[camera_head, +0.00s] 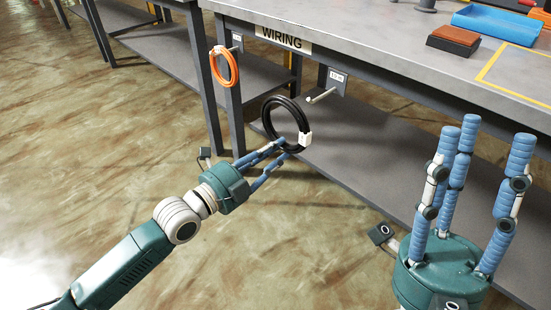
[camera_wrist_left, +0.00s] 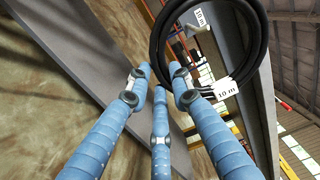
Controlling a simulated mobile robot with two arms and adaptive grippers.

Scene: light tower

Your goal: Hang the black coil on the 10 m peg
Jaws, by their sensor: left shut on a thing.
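The black coil (camera_head: 268,117) with a white tag (camera_head: 304,138) is held upright by my left gripper (camera_head: 286,148) at its lower edge, in front of the bench. In the left wrist view the coil (camera_wrist_left: 262,50) arches over my fingers and its tag (camera_wrist_left: 226,90) reads 10 m. A peg (camera_head: 321,96) sticks out below a label plate (camera_head: 338,79) just right of the coil, its tip close to the coil's rim. The wrist view shows a 10 m plate (camera_wrist_left: 199,17) through the ring. My right gripper (camera_head: 488,150) is open and empty, fingers upward.
An orange coil (camera_head: 214,67) hangs on another peg at the bench corner. The bench top (camera_head: 390,45) with a WIRING sign (camera_head: 283,38) overhangs a lower shelf (camera_head: 375,150). A brown block (camera_head: 453,40) and blue tray (camera_head: 497,24) lie on top. The floor at left is clear.

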